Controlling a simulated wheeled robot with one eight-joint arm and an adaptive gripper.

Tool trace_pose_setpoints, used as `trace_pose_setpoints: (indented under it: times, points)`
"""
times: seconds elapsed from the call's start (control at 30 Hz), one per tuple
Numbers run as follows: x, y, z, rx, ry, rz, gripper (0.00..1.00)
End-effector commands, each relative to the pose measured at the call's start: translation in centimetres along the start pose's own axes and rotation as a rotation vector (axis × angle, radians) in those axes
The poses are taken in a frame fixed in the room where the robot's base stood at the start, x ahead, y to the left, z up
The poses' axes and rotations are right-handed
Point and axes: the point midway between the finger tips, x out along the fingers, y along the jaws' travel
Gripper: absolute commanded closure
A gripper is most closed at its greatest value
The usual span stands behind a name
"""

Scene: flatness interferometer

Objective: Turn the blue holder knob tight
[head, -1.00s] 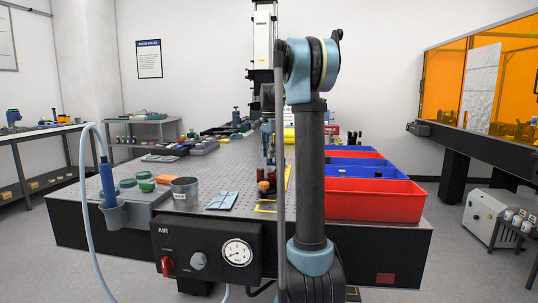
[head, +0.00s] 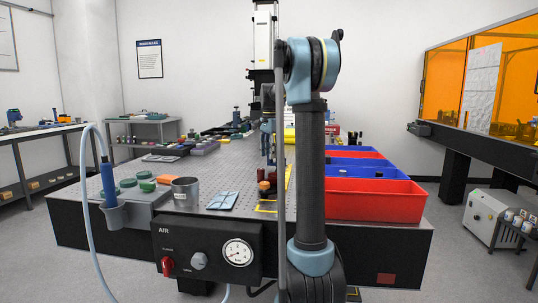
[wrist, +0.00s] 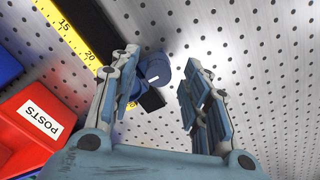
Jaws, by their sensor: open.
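The blue holder knob (wrist: 155,69) shows in the wrist view, with a round cap facing the camera and a black part (wrist: 150,100) of the holder under it. My gripper (wrist: 162,62) is open, with one finger to the left of the knob and one to the right. The left finger is close to the knob; I cannot tell whether it touches. A wider gap shows on the right. In the head view my gripper (head: 268,148) points down over the table, and the knob cannot be made out there.
The perforated optical table (head: 225,165) lies below. A yellow ruler strip (wrist: 68,27) runs beside the holder. A red bin (wrist: 35,118) labelled POSTS and a blue bin (wrist: 8,68) are at left in the wrist view. A metal cup (head: 185,192) stands near the table's front edge.

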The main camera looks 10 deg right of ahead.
Motion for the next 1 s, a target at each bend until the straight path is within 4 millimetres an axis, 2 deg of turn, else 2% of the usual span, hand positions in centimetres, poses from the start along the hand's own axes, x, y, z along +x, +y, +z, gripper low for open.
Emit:
trace_pose_setpoints:
  times: [0.13, 0.27, 0.7, 1.0]
  points:
    - [-0.6, 0.0, 0.0, 0.000, 0.000, 0.000, 0.57]
    - [-2.1, 0.0, 0.0, 0.000, 0.000, 0.001, 0.57]
    - [-9.7, -0.1, 0.0, 0.000, 0.000, 0.001, 0.57]
    - [-11.8, -0.1, 0.0, 0.000, -0.001, 0.001, 0.57]
